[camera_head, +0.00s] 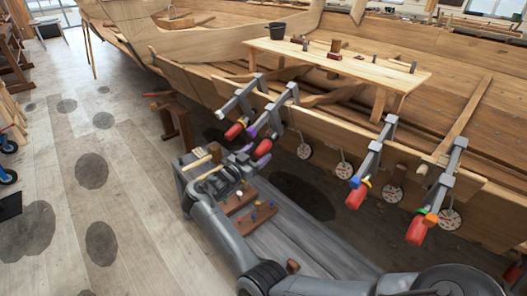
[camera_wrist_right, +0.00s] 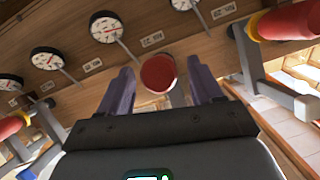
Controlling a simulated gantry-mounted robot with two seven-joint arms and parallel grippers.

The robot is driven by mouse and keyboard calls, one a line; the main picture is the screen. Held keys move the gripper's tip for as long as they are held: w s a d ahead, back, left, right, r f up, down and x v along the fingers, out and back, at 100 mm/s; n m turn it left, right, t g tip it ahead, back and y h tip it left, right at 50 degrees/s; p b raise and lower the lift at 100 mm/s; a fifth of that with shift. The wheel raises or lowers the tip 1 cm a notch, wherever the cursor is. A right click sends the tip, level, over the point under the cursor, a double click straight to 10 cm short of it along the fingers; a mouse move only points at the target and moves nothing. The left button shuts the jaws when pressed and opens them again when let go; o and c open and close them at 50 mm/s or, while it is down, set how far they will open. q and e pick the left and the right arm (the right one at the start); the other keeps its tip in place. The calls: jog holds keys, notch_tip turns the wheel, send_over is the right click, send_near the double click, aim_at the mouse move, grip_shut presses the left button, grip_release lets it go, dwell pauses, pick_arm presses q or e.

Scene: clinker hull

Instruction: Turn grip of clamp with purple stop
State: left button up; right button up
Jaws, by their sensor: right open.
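The clamp with the purple stop (camera_head: 252,131) is second from the left on the hull plank. Its red grip (camera_head: 263,148) points down toward my right gripper (camera_head: 249,156). In the right wrist view the round end of a red grip (camera_wrist_right: 158,74) faces the camera between the two fingers of my right gripper (camera_wrist_right: 162,86). The fingers are apart, with a visible gap on each side of the grip. The purple stop is hidden behind the grip in that view. My left gripper is not in view.
Another clamp's red grip (camera_head: 234,131) is close on the left. Two more clamps with red grips (camera_head: 356,196) (camera_head: 418,229) hang further right. Round gauges (camera_head: 343,170) line the hull. A grey workbench (camera_head: 290,238) with tools stands below; the floor at left is open.

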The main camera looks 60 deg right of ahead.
aim_at(264, 149)
jog(key=shift+s+d+b, duration=0.15)
jog(key=shift+d, duration=0.8)
jog(key=shift+s+d+b, duration=0.1)
jog(key=shift+d+b, duration=0.05)
jog(key=shift+d, duration=0.8)
jog(key=shift+c, duration=0.8)
jog(key=c, duration=0.8)
jog(key=shift+t, duration=0.3)
